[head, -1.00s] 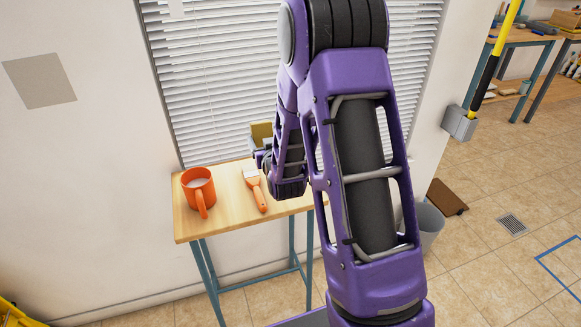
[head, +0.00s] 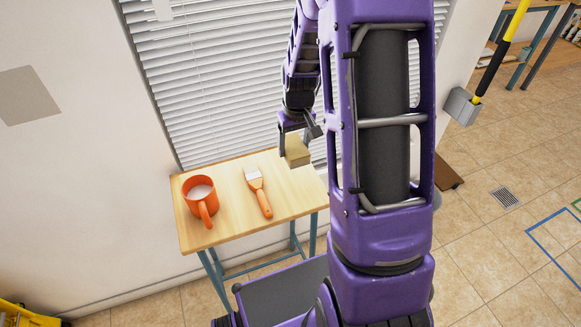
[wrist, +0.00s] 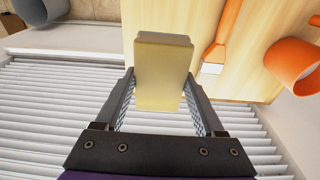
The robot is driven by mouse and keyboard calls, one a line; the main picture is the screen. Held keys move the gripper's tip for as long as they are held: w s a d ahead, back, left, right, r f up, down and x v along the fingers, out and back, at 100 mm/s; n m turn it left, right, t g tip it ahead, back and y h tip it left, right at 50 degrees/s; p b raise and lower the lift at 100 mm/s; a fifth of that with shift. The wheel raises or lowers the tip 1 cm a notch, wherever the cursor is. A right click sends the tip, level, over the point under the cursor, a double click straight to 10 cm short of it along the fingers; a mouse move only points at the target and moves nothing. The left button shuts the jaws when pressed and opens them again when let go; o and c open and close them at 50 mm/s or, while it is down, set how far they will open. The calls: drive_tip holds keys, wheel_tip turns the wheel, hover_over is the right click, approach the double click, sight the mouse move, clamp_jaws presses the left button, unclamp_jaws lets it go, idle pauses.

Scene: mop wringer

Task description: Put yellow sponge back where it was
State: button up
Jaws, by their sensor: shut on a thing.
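The yellow sponge (head: 296,151) is a pale yellow block held between the fingers of my gripper (head: 295,136), over the right back part of the small wooden table (head: 225,222). In the wrist view the sponge (wrist: 162,68) sits between both fingers of the gripper (wrist: 160,100), with its far end over the tabletop. I cannot tell whether its underside touches the table. My arm hides the table's right end in the head view.
An orange mug (head: 201,197) with pale contents stands at the table's left. An orange-handled brush (head: 259,192) lies in the middle, left of the sponge. Window blinds (head: 215,80) rise close behind the table. Bare tabletop lies between brush and sponge.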

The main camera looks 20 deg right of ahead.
hover_over(293, 178)
drive_tip(key=f, duration=0.5)
drive_tip(key=shift+s+f, duration=0.2)
drive_tip(key=shift+s, duration=0.15)
drive_tip(key=shift+f+b, duration=0.35)
drive_tip(key=shift+f, duration=1.8)
drive_tip(key=shift+f, duration=0.2)
drive_tip(key=o, duration=1.5)
drive_tip(key=shift+r, duration=0.1)
drive_tip(key=shift+c, duration=0.2)
drive_tip(key=r, duration=0.4)
drive_tip(key=s+r, duration=0.1)
drive_tip(key=r, duration=0.3)
drive_tip(key=r+p, duration=0.1)
drive_tip(key=r, duration=0.3)
drive_tip(key=shift+s+r, duration=0.1)
drive_tip(key=shift+s, duration=0.05)
